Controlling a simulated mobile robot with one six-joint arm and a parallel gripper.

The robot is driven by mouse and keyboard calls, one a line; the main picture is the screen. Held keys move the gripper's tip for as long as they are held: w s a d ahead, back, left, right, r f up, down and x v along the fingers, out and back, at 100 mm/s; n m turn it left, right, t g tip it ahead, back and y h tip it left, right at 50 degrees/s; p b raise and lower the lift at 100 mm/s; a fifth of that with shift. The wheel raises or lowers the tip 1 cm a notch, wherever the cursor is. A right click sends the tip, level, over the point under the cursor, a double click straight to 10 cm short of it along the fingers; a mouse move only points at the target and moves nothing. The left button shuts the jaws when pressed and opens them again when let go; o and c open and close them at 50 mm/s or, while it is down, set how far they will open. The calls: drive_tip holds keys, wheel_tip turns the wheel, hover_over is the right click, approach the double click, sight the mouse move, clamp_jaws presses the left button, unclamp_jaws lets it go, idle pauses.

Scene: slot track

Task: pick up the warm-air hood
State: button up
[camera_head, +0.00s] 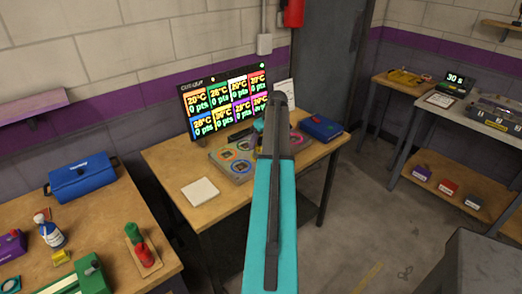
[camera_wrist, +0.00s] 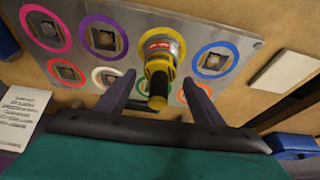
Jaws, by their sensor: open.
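A yellow and black tool with a red-lit face (camera_wrist: 158,66) shows in the middle of the wrist view. It looks like the warm-air hood, though no label on it can be read. It is over the metal plate with coloured rings (camera_wrist: 125,20); its dark end points towards my wrist. My gripper (camera_wrist: 158,78) is open, with one finger to each side of the tool and visible gaps on both sides. In the head view my own arm hides the gripper and most of the tool.
The ringed plate (camera_head: 232,172) lies on the middle table below a lit scoreboard (camera_head: 225,101). A white pad (camera_head: 200,191) lies at the table's front left, a blue case (camera_head: 321,128) at its right. A printed card (camera_wrist: 18,115) shows in the wrist view.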

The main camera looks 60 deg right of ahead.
sight(258, 144)
drive_tip(key=shift+w+d+f+p, duration=0.15)
drive_tip(key=shift+w+f+p, duration=0.25)
drive_tip(key=shift+f, duration=0.2)
drive_tip(key=shift+x, duration=1.15)
drive_tip(key=shift+s, duration=0.15)
clamp_jaws()
